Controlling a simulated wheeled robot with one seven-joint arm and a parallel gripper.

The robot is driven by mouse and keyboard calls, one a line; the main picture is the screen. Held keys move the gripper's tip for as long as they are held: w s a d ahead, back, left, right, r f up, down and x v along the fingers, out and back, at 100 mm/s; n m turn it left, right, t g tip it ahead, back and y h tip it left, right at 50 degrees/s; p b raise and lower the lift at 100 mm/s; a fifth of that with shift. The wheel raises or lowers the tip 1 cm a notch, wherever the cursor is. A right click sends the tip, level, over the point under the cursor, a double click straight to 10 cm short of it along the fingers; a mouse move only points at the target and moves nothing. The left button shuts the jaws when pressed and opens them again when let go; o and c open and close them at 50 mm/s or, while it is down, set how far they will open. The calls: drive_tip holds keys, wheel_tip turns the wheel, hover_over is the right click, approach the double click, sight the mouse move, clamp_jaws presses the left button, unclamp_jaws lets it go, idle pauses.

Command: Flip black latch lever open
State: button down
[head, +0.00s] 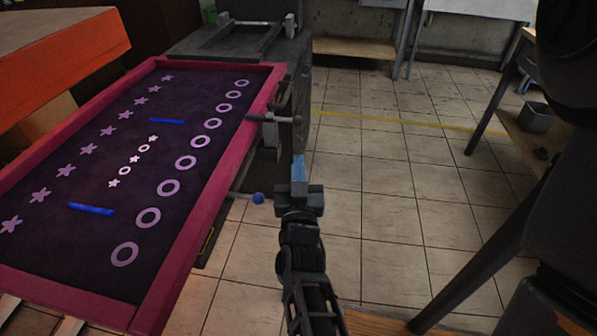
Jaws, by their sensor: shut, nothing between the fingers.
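My gripper (299,170) is in the middle of the head view, its blue-tipped fingers shut and empty, pointing away from me over the floor. It is to the right of the pink-framed screen (160,292), with a visible gap between them. A grey clamp-like latch (272,119) with a crossbar sits on the screen's right edge, beyond and left of my fingertips. A thin rod with a blue ball knob (258,198) sticks out from the same edge, left of my gripper. I cannot make out clearly which part is the black lever.
The screen carries star and ring patterns and two blue strips (90,209). An orange-topped bench (62,53) is at the left. A grey machine (240,43) stands behind the screen. A table with a metal container (536,117) is at the right. The tiled floor between is clear.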

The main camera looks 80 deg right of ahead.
sight(298, 125)
drive_tip(key=p+x, duration=0.1)
drive_tip(key=x, duration=0.8)
drive_tip(key=shift+d, duration=0.25)
